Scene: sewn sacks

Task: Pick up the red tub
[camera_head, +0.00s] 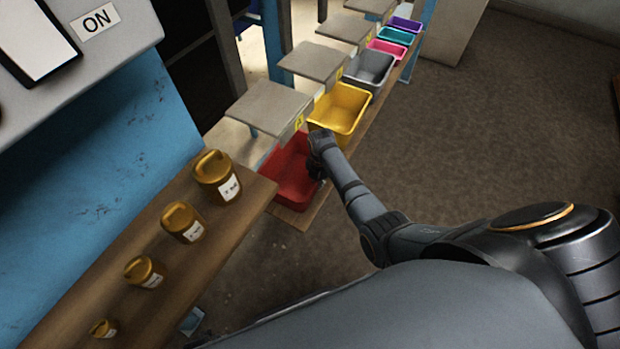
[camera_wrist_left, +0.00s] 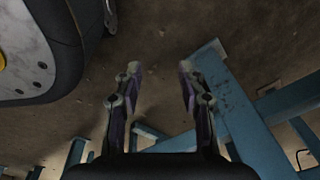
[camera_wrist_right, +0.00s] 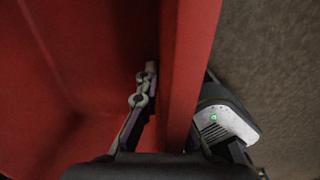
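The red tub (camera_head: 284,189) sits on the near end of the low wooden bench, beside the yellow tub. My right gripper (camera_head: 318,172) is at its right side wall. In the right wrist view the red tub's wall (camera_wrist_right: 190,70) runs between the fingers. One finger of the right gripper (camera_wrist_right: 158,75) is inside the tub, close against the wall; the other is hidden behind the wall. The gripper looks closed on this wall. My left gripper (camera_wrist_left: 160,72) is open and empty above the floor and is not seen in the head view.
A yellow tub (camera_head: 340,108), grey tub (camera_head: 370,70) and smaller coloured tubs line the bench (camera_head: 303,214) behind. Several brown lidded jars stand on a wooden shelf (camera_head: 110,262) at left. Blue metal legs (camera_wrist_left: 230,105) are near my left gripper. The floor (camera_head: 480,130) at right is clear.

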